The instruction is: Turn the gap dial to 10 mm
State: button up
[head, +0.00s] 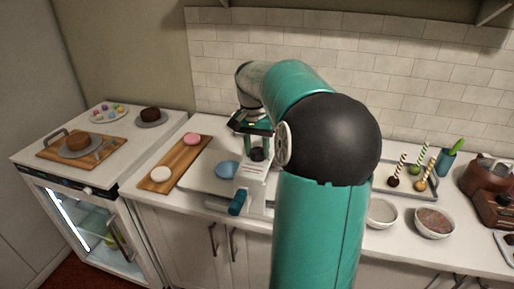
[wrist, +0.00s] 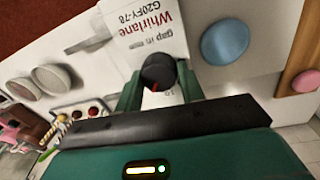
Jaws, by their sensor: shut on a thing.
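The gap dial is a dark round knob (wrist: 158,70) with a red pointer mark, on the white machine panel (wrist: 118,30) printed "Whirlane G20FY-78" and "gap". A "10" shows partly beside the knob, near the red mark; the rest of the scale is hidden. My gripper (wrist: 158,84) has its two green fingers on either side of the knob and is shut on it. In the head view the knob (head: 257,154) sits on top of the white machine (head: 258,176), under my gripper (head: 256,137). The exact setting cannot be read.
A blue disc (head: 227,169) lies left of the dial, and a teal handle (head: 238,202) sticks out in front. A wooden board (head: 158,182) with pink and white discs is further left. Bowls (head: 434,222) and a tray of cake pops (head: 405,184) stand on the right.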

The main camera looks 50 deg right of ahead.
aim_at(253, 151)
jog(key=n, duration=0.3)
jog(key=shift+n, duration=0.4)
jog(key=shift+n+h, duration=0.3)
jog(key=shift+n, duration=1.6)
jog(key=shift+r, duration=0.1)
jog(key=o, duration=1)
jog(key=shift+c, duration=0.2)
notch_tip(253, 151, up, 14)
jog(key=a, duration=0.1)
jog(key=shift+w, duration=0.25)
